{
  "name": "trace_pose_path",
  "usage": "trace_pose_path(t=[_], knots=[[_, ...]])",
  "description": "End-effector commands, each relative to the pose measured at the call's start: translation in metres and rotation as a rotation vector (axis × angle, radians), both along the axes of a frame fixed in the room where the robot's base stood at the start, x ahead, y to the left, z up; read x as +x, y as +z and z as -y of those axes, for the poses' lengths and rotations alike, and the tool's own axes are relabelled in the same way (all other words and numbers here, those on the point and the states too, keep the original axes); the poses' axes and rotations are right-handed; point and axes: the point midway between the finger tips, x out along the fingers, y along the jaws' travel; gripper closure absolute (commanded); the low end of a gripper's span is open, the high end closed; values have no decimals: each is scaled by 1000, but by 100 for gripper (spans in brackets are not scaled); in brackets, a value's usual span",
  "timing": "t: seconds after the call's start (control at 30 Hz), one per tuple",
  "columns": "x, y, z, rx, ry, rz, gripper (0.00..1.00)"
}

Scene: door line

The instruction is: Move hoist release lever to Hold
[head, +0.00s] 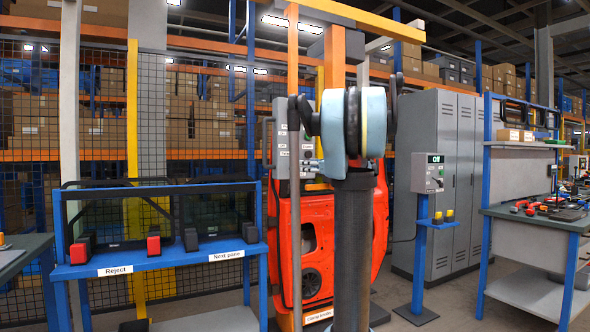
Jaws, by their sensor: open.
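A tall grey control box (283,150) with small white labels stands left of my arm, in front of the orange hoist frame. I cannot make out a hoist release lever with certainty; my arm covers the right side of this area. A red car door (300,250) hangs below, partly hidden by my arm. My arm rises in the middle of the head view. I cannot pick out my gripper or its fingertips.
An "Off" switch box (432,172) stands on a blue post at right. Grey cabinets (440,150) and a tool bench (540,215) are beyond. Wire mesh fencing closes the back left.

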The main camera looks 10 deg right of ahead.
Motion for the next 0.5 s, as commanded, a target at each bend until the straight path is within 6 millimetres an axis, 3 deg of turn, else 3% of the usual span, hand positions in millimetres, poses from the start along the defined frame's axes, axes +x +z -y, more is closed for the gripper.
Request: trace_pose_path(t=[0.3, 0.5], knots=[[47, 0, -32, -1, 3, 0, 59], [69, 0, -46, -1, 2, 0, 59]])
